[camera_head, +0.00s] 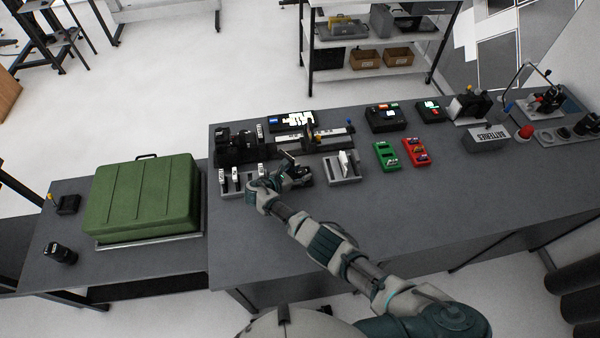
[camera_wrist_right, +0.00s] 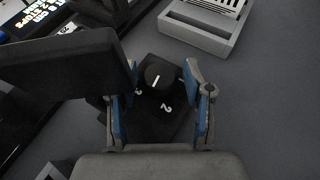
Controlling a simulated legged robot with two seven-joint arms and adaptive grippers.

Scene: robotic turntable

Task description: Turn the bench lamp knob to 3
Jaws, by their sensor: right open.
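A round black knob (camera_wrist_right: 158,75) with a white pointer line sits on a dark base in the right wrist view. A white "2" is printed beside it; no "3" is readable. My right gripper (camera_wrist_right: 161,85) is open, with its blue-lined fingers on either side of the knob. I cannot tell whether they touch it. In the head view my right gripper (camera_head: 284,177) is over the dark device on the bench, and the knob is too small to make out there. My left gripper is not in view.
Grey holders (camera_head: 240,181) and (camera_head: 343,168) stand left and right of my right gripper. A large dark shape (camera_wrist_right: 65,72) covers the left of the wrist view. A green case (camera_head: 145,197) stands far left. The bench front (camera_head: 450,205) is clear.

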